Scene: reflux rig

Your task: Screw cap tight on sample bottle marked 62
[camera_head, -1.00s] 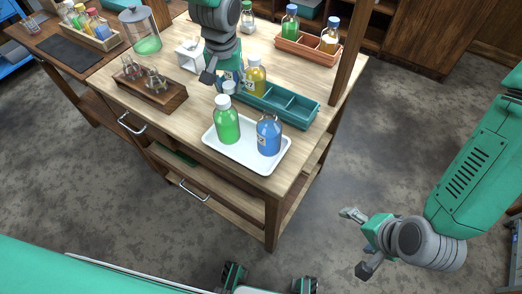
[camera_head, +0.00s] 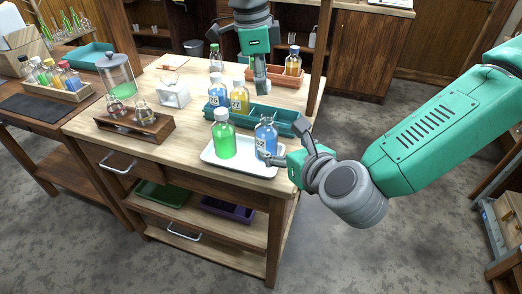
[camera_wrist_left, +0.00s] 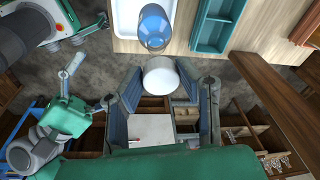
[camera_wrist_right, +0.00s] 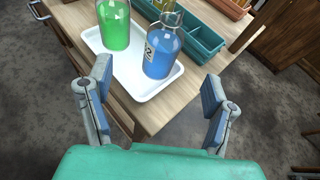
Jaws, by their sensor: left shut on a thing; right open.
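A blue sample bottle (camera_head: 266,138) without a cap stands upright on the white tray (camera_head: 212,158). Its neck is open in the right wrist view (camera_wrist_right: 162,55), where its label shows only partly and I cannot read the number surely. My left gripper (camera_head: 261,86) is above and behind this bottle, shut on a white cap (camera_wrist_left: 161,77). The cap is apart from the bottle. My right gripper (camera_head: 286,143) is open at the tray's right side. Its fingers point toward the blue bottle without visibly gripping it.
A green bottle (camera_head: 223,140) with a white cap stands left on the tray. A teal crate (camera_head: 285,122) behind holds a blue and a yellow bottle. A wooden rack (camera_head: 150,132) with flasks is at left. A wooden post (camera_head: 320,60) rises at the table's right.

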